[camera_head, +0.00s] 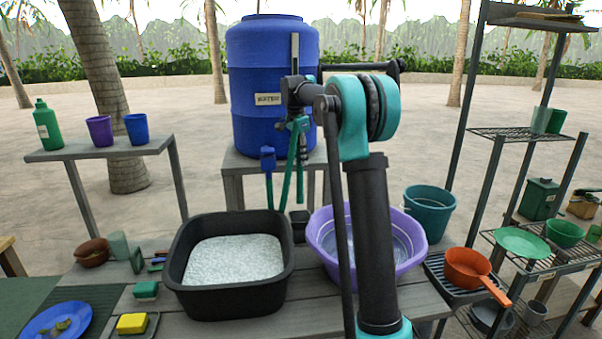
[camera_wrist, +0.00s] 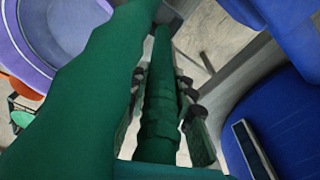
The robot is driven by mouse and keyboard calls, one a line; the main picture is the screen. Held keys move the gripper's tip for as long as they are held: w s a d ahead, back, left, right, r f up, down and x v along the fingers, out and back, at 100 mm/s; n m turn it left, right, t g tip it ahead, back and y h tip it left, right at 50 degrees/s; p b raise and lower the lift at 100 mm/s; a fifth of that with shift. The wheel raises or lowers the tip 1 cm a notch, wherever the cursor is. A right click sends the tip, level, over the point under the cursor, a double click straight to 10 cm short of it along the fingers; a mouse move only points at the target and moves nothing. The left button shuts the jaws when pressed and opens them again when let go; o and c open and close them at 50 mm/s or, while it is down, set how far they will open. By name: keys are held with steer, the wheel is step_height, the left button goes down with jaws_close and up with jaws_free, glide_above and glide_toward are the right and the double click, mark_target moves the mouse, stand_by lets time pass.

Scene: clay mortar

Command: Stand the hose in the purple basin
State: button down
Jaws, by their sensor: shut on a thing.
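My gripper (camera_head: 298,124) is in front of the blue barrel, above the gap between the black tub and the purple basin. In the wrist view my gripper (camera_wrist: 168,115) is shut on the green hose (camera_wrist: 160,105), which runs lengthwise between its dark fingers. In the head view the hose (camera_head: 289,178) hangs below the gripper; its lower end is hard to make out. The purple basin (camera_head: 322,240) stands on the bench, partly hidden by my arm, with clear liquid inside. It also shows at the upper left of the wrist view (camera_wrist: 90,15).
A blue barrel (camera_head: 262,75) stands on a wooden stand behind. A black tub (camera_head: 235,302) of white granules is left of the basin. A teal bucket (camera_head: 432,212) and an orange pan (camera_head: 467,267) are to its right. A wire shelf (camera_head: 500,133) borders the far right.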

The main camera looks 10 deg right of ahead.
step_height(320, 180, up, 14)
steer(key=shift+f, duration=0.1)
stand_by(0.8)
stand_by(1.0)
steer(key=s+a+f+n+h, duration=0.3)
steer(key=s+f+n, duration=0.2)
steer(key=s+f, duration=0.3)
steer(key=s+a+f+n+h, duration=0.25)
steer(key=s+f+n, duration=0.2)
steer(key=s, duration=0.55)
steer(key=s+a+f+x, duration=0.1)
steer(key=x, duration=1.9)
steer(key=shift+s+a+f, duration=0.15)
steer(key=shift+s+f, duration=0.05)
steer(key=shift+s, duration=0.25)
steer(key=c, duration=1.2)
jaws_free()
